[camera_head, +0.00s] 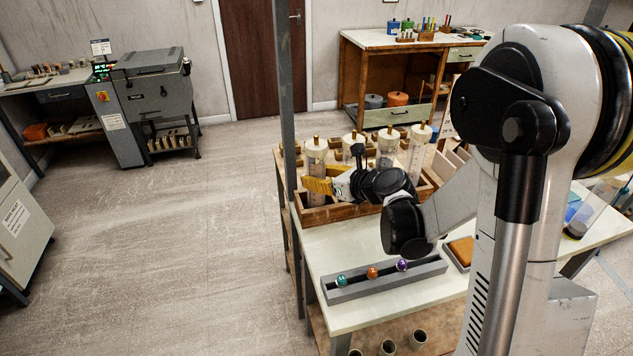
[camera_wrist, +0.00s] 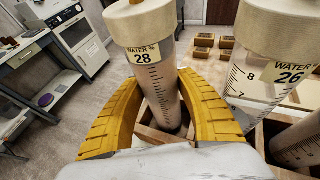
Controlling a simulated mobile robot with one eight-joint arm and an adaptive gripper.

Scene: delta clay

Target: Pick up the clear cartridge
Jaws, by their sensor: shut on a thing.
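The gripped cartridge (camera_wrist: 158,82) is a clear graduated cylinder with a cream cap and a label reading "WATER % 28". It also shows at the left end of the row in the head view (camera_head: 315,158). My gripper (camera_wrist: 162,78) has its yellow fingers closed around its body, one on each side; they also show in the head view (camera_head: 320,185). The cartridge stands about upright over a wooden rack (camera_head: 318,213); I cannot tell whether its base is clear of the slot. A second cartridge (camera_wrist: 252,85), labelled "WATER 26", stands close on the right.
Other capped cartridges (camera_head: 387,150) stand close by in the rack. A grey tray (camera_head: 350,291) with green, orange and purple round pieces lies on the white table in front. A dark upright post (camera_head: 286,100) is just left of the rack. The floor at left is open.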

